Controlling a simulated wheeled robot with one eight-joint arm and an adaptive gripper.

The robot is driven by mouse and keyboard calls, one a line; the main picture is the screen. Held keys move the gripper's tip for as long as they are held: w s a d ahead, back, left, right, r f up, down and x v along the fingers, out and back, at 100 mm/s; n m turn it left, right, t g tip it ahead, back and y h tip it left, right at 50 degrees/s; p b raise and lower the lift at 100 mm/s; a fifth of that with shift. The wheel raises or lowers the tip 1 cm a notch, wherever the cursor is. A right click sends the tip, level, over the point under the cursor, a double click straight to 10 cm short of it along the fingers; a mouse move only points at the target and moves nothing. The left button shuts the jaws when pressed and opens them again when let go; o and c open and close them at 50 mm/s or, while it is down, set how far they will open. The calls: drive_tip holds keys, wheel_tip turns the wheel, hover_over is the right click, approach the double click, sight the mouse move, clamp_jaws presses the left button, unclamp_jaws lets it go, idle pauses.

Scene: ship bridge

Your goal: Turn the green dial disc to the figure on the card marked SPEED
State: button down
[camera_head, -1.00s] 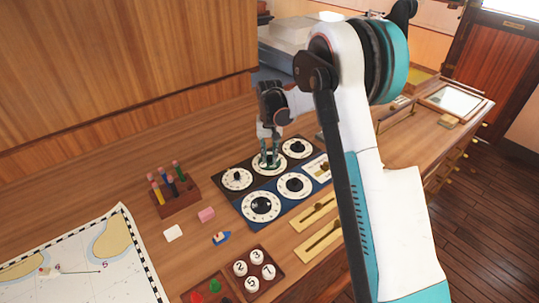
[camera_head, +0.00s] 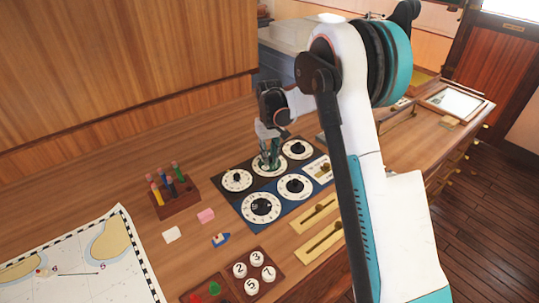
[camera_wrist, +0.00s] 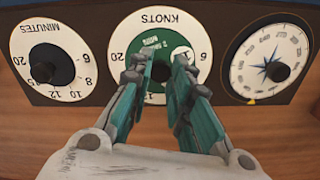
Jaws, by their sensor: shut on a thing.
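The green dial disc (camera_wrist: 158,91) is at the centre of a white dial plate marked KNOTS (camera_wrist: 202,47), upside down in the wrist view. The disc has a white patch with a small figure that I cannot read surely. My gripper (camera_wrist: 166,60) reaches over the disc with its teal fingers on either side of the middle and is shut on it; the fingers hide the contact itself. In the head view, my gripper (camera_head: 269,160) is on the middle back dial. A pale card (camera_head: 319,169) is at the right of the dial board; its lettering is too small to read.
A MINUTES dial (camera_wrist: 50,62) and a compass dial (camera_wrist: 270,62) flank the disc closely. More dials (camera_head: 261,207) lie in front. Wood left of the board is partly clear.

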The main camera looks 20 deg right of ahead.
drive_tip(key=c, duration=1.4)
unclamp_jaws()
drive_tip(key=shift+c, duration=0.2)
wheel_tip(320, 180, up, 12)
